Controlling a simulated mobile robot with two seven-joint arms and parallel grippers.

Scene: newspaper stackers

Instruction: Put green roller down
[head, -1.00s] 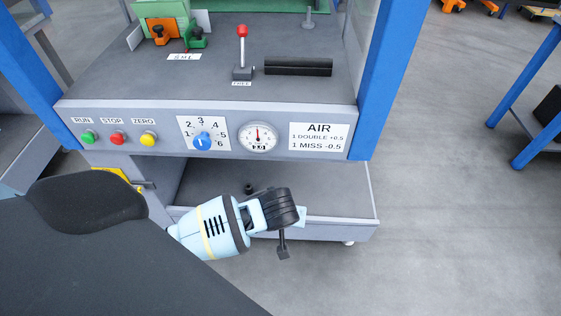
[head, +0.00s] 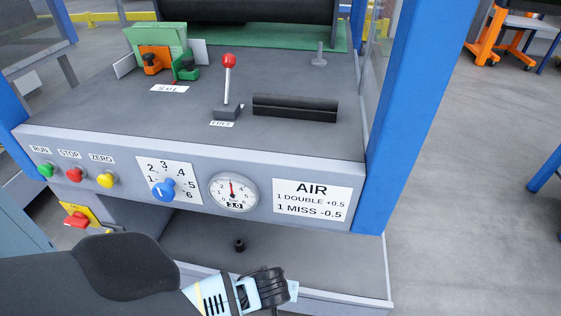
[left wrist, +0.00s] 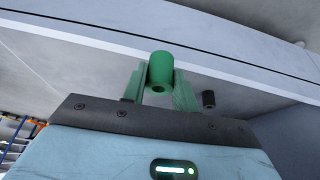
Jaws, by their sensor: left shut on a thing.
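My left gripper (head: 292,290) comes in low from the left in the head view, by the front edge of the machine's lower shelf (head: 340,268). In the left wrist view, a short green roller (left wrist: 160,72) with a dark hole in its end sits between the two fingertips, and the gripper is shut on it. The gripper hides the roller in the head view. A short dark peg (head: 239,245) stands on the lower shelf, left of and behind the gripper. A similar small dark cylinder (left wrist: 208,98) shows right of the fingers in the wrist view. My right gripper is out of view.
Above the shelf is a control panel with a blue dial (head: 163,189), a gauge (head: 233,192) and an AIR sign (head: 311,200). A red-knobbed lever (head: 229,62) and a black bar (head: 294,107) are on the upper deck. A blue post (head: 425,90) bounds the right side.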

